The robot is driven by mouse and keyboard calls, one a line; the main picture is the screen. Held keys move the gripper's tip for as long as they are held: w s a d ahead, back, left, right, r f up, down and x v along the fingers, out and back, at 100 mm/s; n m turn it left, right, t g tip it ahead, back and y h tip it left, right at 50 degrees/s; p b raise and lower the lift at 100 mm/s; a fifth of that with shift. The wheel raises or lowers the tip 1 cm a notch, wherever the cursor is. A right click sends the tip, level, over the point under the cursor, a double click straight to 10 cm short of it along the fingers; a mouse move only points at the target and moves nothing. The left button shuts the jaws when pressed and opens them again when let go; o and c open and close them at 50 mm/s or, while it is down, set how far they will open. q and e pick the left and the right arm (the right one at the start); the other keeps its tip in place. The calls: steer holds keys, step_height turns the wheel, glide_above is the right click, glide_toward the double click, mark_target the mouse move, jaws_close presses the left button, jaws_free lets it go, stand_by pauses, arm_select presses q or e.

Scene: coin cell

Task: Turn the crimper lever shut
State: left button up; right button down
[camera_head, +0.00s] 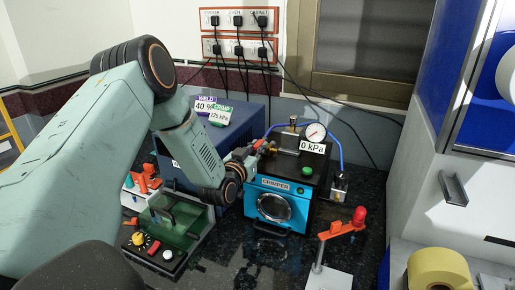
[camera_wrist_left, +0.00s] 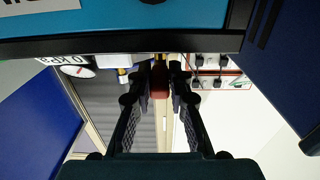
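The crimper (camera_head: 283,186) is a black box with a blue front, a round window and a "CRIMPER" label, on the dark bench. A gauge on top reads 0 kPa. My left gripper (camera_head: 256,150) is at the crimper's upper left, by the small brass and orange fitting of the lever (camera_head: 270,148). In the left wrist view my left gripper (camera_wrist_left: 160,78) has its fingertips close on both sides of the lever's dark red handle (camera_wrist_left: 159,82), with no clear gap. The blue crimper front (camera_wrist_left: 110,18) fills the top of that view. My right gripper is not in view.
A green device (camera_head: 180,218) with knobs stands left of the crimper. An orange-handled tool (camera_head: 341,229) stands at the right front. A blue box (camera_head: 235,115) is behind my wrist. A blue hose (camera_head: 341,150) runs right of the gauge. A yellow roll (camera_head: 438,270) is at lower right.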

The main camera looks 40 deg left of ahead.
arm_select(q)
steer(key=o, duration=0.5)
steer(key=v, duration=1.2)
steer(key=shift+a+r, duration=0.1)
stand_by(0.5)
